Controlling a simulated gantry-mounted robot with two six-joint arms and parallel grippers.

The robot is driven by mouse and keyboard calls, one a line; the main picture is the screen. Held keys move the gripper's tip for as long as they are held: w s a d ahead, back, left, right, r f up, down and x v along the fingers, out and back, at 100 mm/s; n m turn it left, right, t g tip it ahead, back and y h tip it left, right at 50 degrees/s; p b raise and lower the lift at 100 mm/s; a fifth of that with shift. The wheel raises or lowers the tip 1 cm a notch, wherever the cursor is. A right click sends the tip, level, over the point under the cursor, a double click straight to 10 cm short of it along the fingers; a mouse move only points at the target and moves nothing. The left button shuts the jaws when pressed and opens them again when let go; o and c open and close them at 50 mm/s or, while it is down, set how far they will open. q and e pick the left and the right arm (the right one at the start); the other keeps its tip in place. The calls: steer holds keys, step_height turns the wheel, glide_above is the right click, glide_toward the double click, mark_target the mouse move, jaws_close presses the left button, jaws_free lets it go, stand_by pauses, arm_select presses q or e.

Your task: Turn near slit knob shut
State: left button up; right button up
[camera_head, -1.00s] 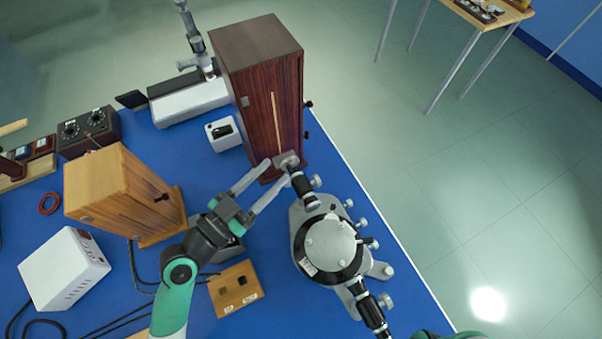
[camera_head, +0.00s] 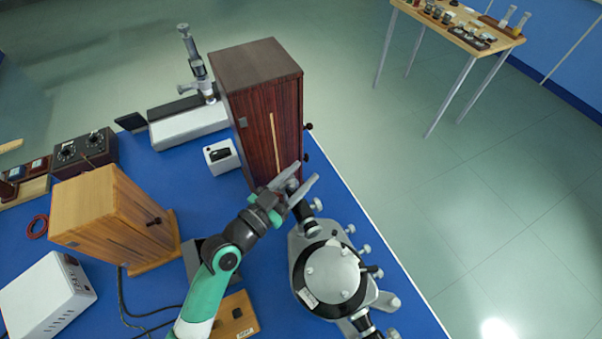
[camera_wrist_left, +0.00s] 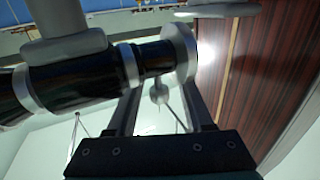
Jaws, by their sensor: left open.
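The spectrometer (camera_head: 333,270) stands on the blue bench, with a round grey top and several silver knobs. Its upper black tube (camera_head: 305,218) points at the dark wooden cabinet. My left gripper (camera_head: 305,172) is open at that tube's far end, with its fingers about the end and hiding it in the head view. In the left wrist view, the tube's silver end ring (camera_wrist_left: 181,52) lies across the fingers. My right gripper is out of view.
The tall dark wooden cabinet (camera_head: 255,85) stands just beyond the gripper. A lighter wooden box (camera_head: 90,205), a white box (camera_head: 45,295) and a small white switch box (camera_head: 221,157) stand to the left. The bench's right edge runs close to the spectrometer.

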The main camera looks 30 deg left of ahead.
arm_select(q)
steer(key=shift+w, duration=0.25)
jaws_close()
steer(key=n+y+p, duration=0.1)
steer(key=y+p, duration=0.1)
steer(key=p, duration=0.3)
steer(key=shift+a, duration=0.15)
